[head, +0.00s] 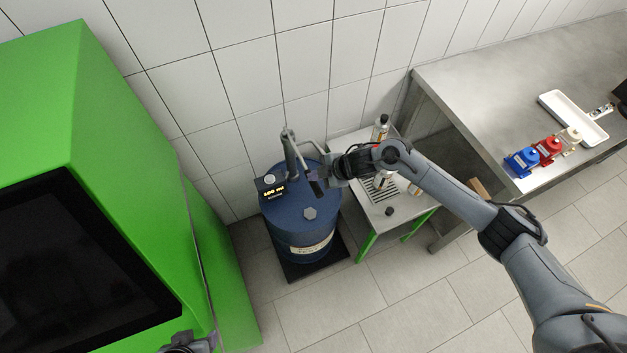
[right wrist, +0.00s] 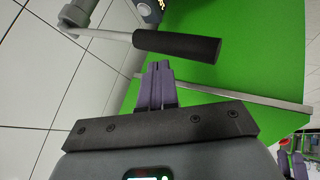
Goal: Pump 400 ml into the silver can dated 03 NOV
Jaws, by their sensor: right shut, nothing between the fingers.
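A blue drum (head: 300,232) carries a hand pump (head: 290,150) with a small display (head: 270,190); its yellow digits are too small to read surely. My right gripper (head: 318,183) is at the pump lever, fingers shut and empty. In the right wrist view the shut purple fingers (right wrist: 158,72) are just below the lever's black grip (right wrist: 178,46), not around it. A silver can (head: 380,128) stands at the back of the side table; another silver container (head: 384,182) is partly behind my right arm. No dates are legible. Part of my left arm shows at the bottom edge; its jaws are unclear.
The side table (head: 410,214) has green legs, a grate and a black cap (head: 389,211). A steel bench (head: 480,85) at right holds a white tray (head: 560,103) and blue, red and cream containers. A green cabinet (head: 120,130) fills the left. The front floor is clear.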

